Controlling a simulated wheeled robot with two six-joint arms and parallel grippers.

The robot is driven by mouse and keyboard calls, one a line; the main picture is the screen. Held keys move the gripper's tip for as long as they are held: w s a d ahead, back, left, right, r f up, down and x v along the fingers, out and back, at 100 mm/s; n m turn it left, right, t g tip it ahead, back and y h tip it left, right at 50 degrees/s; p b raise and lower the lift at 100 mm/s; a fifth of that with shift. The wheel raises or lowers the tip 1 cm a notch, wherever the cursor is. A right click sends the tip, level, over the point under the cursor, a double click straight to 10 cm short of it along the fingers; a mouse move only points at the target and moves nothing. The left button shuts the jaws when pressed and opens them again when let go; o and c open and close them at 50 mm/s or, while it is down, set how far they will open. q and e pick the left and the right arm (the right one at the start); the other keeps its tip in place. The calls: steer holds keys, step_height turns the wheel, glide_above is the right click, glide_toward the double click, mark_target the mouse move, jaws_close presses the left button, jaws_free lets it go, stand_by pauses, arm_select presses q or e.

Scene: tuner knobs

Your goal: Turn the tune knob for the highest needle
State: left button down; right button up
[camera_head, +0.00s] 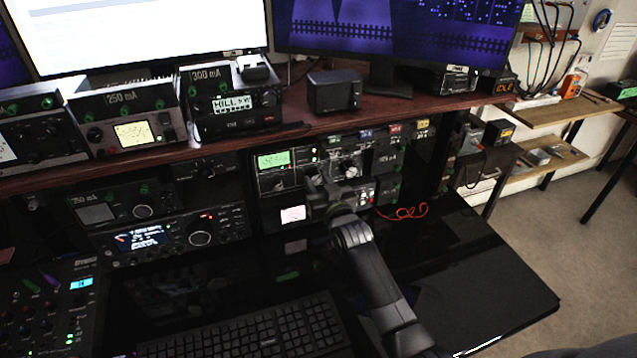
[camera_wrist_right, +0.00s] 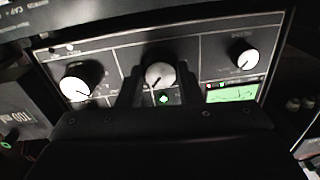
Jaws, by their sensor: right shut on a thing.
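The tuner (camera_head: 300,180) is a dark panel under the wooden shelf, with a lit green meter (camera_head: 273,160) at its upper left. My right gripper (camera_head: 320,185) reaches its front and covers part of it. In the right wrist view, the right gripper (camera_wrist_right: 160,84) is shut on a round grey middle knob (camera_wrist_right: 160,74), with one finger on each side. The knob has a dark pointer line. The green meter (camera_wrist_right: 231,93) shows at the right there, but its needle is too small to read. Knob labels are not readable. My left gripper is not in view.
Two white-faced knobs, one at the left (camera_wrist_right: 75,88) and one at the right (camera_wrist_right: 244,58), flank the held knob. Radios (camera_head: 165,235) stand left of the tuner. A keyboard (camera_head: 245,330) lies in front on the black desk (camera_head: 470,260). A red cable (camera_head: 405,212) lies on the desk.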

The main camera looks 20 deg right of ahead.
steer(key=shift+r+m+p, duration=0.1)
steer(key=shift+m+p, duration=0.45)
steer(key=shift+m, duration=0.35)
steer(key=shift+m+p, duration=0.35)
steer(key=shift+m, duration=0.75)
steer(key=o, duration=1)
steer(key=shift+s+f, duration=0.2)
steer(key=shift+s, duration=0.35)
steer(key=s+b, duration=0.1)
steer(key=s, duration=0.4)
steer(key=s+d+b, duration=0.1)
steer(key=s, duration=0.5)
steer(key=s+b, duration=0.1)
steer(key=s, duration=0.4)
steer(key=shift+s+d, duration=0.15)
